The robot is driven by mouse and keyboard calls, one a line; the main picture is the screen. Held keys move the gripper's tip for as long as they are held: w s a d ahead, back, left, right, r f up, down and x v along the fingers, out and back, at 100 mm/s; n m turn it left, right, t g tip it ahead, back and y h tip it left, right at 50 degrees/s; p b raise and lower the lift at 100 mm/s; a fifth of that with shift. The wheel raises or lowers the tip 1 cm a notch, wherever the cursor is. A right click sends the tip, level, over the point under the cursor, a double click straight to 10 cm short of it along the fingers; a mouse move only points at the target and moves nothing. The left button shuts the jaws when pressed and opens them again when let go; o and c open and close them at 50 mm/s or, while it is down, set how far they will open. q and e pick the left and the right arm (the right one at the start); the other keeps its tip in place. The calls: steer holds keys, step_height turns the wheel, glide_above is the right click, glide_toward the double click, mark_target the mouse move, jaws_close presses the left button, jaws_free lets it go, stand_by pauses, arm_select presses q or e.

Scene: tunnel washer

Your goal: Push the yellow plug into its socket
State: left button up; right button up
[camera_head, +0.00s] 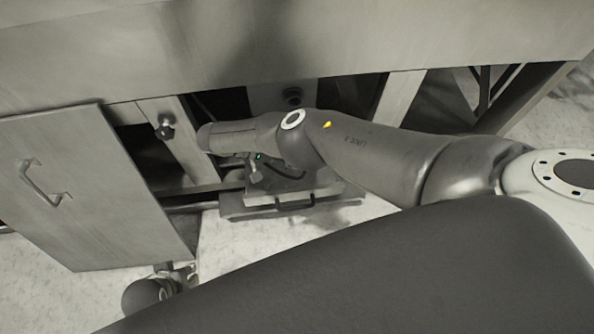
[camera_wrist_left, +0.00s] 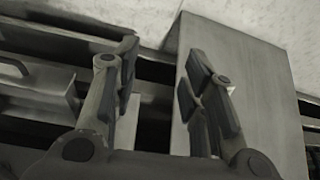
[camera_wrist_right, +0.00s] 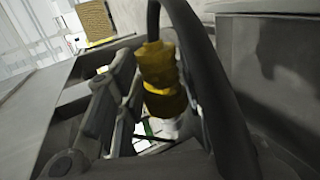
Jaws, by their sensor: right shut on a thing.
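The yellow plug (camera_wrist_right: 162,82) shows in the right wrist view with a black cable (camera_wrist_right: 200,35) looping beside it. My right gripper (camera_wrist_right: 160,75) is shut on the plug. A pale, whitish part (camera_wrist_right: 172,128) shows just below the plug; I cannot tell whether it belongs to the plug or the socket. The socket is not clearly visible. In the head view my right arm hides the plug and right gripper. My left gripper (camera_head: 188,270) is low beside the grey door's bottom edge; in the left wrist view its fingers (camera_wrist_left: 160,78) are apart and empty.
An open grey door panel (camera_head: 85,190) with a handle hangs at the left; it also shows in the left wrist view (camera_wrist_left: 265,85). A metal beam (camera_head: 300,50) runs above my right arm. A low metal unit with a dark handle (camera_head: 290,204) sits beneath it. Pale floor lies around.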

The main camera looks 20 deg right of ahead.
steer(key=shift+w+d+r, duration=0.15)
steer(key=shift+w+r, duration=0.3)
steer(key=shift+r, duration=0.4)
arm_select(q)
steer(key=shift+s+a+f+g, duration=0.1)
steer(key=shift+s+a+g, duration=0.1)
steer(key=shift+s, duration=0.2)
steer(key=shift+s+a+f+g, duration=0.1)
steer(key=shift+s+g, duration=0.1)
steer(key=shift+s, duration=0.2)
steer(key=shift+r, duration=0.15)
